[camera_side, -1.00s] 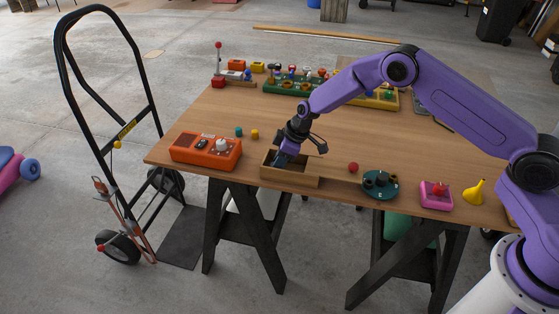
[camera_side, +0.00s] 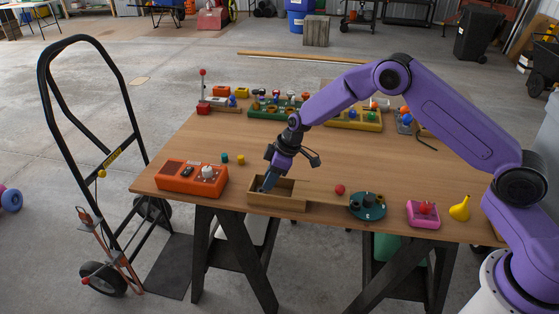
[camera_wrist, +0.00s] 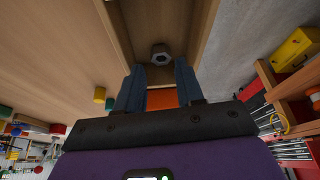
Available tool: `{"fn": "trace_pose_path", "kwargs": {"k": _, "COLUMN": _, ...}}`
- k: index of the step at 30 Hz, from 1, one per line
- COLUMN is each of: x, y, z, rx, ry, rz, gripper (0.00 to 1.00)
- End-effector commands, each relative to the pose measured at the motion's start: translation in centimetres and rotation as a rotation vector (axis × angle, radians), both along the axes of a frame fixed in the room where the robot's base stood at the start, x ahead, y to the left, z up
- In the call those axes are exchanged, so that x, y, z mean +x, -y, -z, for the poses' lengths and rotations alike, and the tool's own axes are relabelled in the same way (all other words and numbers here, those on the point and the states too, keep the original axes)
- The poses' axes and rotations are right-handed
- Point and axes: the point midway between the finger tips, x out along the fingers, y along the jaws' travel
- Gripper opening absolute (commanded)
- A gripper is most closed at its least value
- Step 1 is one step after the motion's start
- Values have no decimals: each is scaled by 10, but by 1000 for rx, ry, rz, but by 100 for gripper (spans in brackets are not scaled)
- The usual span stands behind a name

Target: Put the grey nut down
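The grey nut (camera_wrist: 161,54) lies on the floor of the wooden tray (camera_wrist: 206,22) in the wrist view. My gripper (camera_wrist: 158,72) is open, with its two blue-grey fingers apart and nothing between them. The nut shows just beyond the fingertips, in line with the gap. In the side view my gripper (camera_side: 266,184) points down at the left part of the tray (camera_side: 276,202). The tray's front wall hides the nut in the side view.
An orange box (camera_side: 192,180) stands left of the tray. A red ball (camera_side: 340,189), a dark green round holder (camera_side: 367,207), a pink box (camera_side: 423,215) and a yellow funnel (camera_side: 460,208) lie to the right. Several toys line the table's back. The middle of the table is clear.

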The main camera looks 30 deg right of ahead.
Motion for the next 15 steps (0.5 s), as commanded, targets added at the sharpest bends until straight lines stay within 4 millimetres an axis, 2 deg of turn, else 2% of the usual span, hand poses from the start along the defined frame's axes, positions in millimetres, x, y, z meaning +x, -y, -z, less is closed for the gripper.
{"fn": "trace_pose_path", "kwargs": {"k": 1, "x": -2, "y": 3, "z": -11, "rx": 1, "ry": 3, "rz": 1, "gripper": 37}}
{"fn": "trace_pose_path", "kwargs": {"k": 6, "x": -9, "y": 13, "z": -39, "rx": 2, "ry": 2, "rz": 1, "gripper": 37}}
{"fn": "trace_pose_path", "kwargs": {"k": 15, "x": -18, "y": 23, "z": -71, "rx": 1, "ry": 0, "rz": 1, "gripper": 37}}
